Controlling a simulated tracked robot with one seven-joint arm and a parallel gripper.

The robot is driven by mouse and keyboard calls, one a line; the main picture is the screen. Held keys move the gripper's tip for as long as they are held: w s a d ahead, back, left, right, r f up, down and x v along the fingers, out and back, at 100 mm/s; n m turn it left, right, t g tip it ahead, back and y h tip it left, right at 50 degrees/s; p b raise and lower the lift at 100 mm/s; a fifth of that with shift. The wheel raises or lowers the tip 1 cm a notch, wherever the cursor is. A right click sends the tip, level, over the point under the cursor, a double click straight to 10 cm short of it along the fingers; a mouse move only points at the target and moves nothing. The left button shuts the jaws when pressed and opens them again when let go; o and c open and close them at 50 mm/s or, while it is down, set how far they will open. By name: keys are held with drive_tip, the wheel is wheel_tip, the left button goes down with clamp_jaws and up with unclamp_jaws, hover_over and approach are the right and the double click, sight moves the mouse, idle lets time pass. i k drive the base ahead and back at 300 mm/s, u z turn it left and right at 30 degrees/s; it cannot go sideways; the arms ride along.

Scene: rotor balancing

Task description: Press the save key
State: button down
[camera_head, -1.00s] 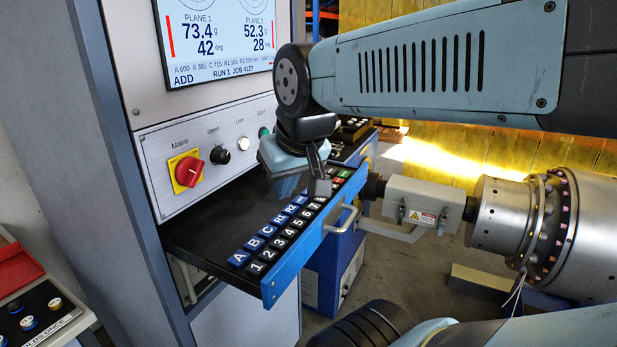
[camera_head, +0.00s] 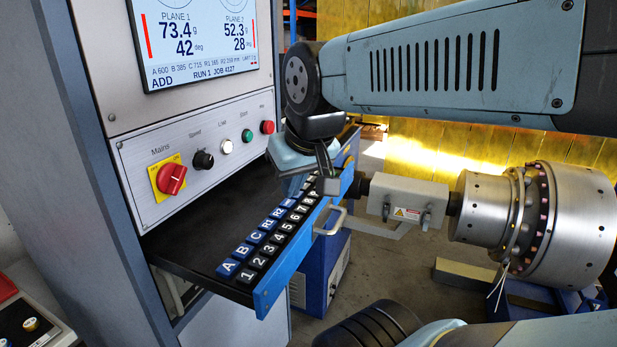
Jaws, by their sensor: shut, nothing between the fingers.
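The keyboard drawer (camera_head: 272,283) is pulled out from the cabinet, with a row of blue keys (camera_head: 249,244) lettered A, B, C, R1, R2 and a row of black number keys (camera_head: 261,262). No key labelled save can be read. The far end of the key rows is hidden behind my gripper (camera_head: 328,184). My gripper is shut and empty, pointing down at the far part of the keyboard, past the key 8. I cannot tell whether its tips touch a key.
The screen (camera_head: 197,45) above reads ADD, RUN 1 JOB 4127. Below it are a red mains switch (camera_head: 171,179) and several buttons. The metal rotor (camera_head: 573,215) stands at the right.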

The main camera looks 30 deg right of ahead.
sight(311, 179)
drive_tip(key=z, duration=1.15)
drive_tip(key=k, duration=0.6)
drive_tip(key=u, duration=0.55)
